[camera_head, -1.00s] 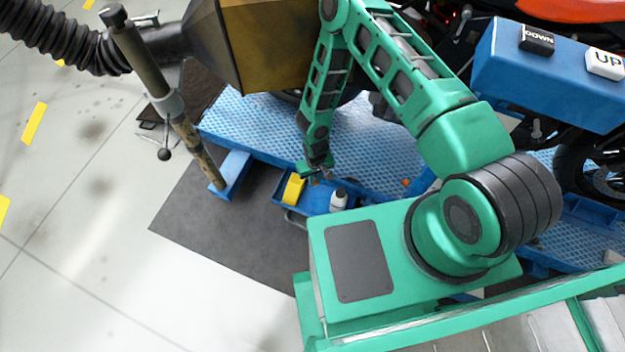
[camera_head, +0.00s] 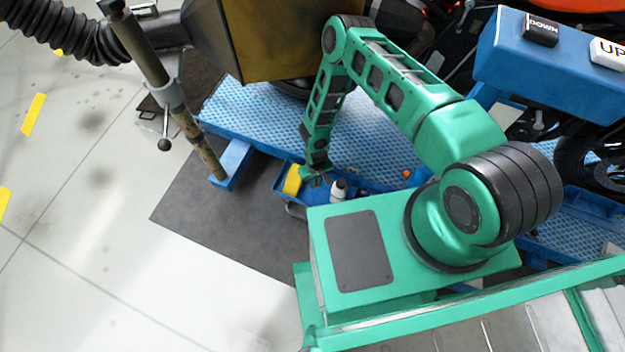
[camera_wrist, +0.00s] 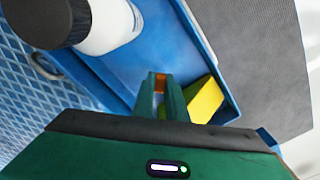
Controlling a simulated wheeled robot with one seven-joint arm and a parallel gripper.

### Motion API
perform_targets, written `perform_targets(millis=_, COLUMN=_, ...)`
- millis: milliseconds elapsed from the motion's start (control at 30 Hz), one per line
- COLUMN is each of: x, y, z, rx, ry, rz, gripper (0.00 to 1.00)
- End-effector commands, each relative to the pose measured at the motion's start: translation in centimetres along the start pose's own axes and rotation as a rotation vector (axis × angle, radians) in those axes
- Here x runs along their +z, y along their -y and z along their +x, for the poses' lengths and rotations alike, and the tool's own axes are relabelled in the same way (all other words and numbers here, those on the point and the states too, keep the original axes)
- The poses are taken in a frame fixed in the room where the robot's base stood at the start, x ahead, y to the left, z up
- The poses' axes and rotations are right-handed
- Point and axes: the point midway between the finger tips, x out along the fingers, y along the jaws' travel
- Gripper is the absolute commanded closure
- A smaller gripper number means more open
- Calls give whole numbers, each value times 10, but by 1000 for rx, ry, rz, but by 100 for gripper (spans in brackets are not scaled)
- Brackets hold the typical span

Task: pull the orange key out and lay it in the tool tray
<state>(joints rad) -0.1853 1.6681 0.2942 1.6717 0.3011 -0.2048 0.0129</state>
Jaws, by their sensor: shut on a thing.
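My gripper (camera_wrist: 160,85) is shut on the orange key (camera_wrist: 160,82); only a small orange patch shows between the fingers. In the head view my gripper (camera_head: 314,179) is over the blue tool tray (camera_head: 281,191), between a yellow item and a white bottle. The key cannot be made out there. In the wrist view the tray (camera_wrist: 118,68) lies right under the fingertips. I cannot tell whether the key touches its floor.
The yellow item (camera_wrist: 206,100) lies in the tray close to the right finger. The white bottle (camera_wrist: 110,25) with a dark cap stands at the tray's other end. A blue box with DOWN and UP buttons (camera_head: 541,31) is at upper right. An upright post (camera_head: 150,65) stands left.

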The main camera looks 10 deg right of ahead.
Motion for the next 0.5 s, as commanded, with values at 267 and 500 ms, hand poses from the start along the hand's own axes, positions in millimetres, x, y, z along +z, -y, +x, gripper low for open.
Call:
perform_targets(millis=267, x=0, y=0, z=5, rx=0, ry=-1, rz=0, gripper=100)
perform_targets(millis=500, x=0, y=0, z=5, rx=0, ry=0, rz=1, gripper=66)
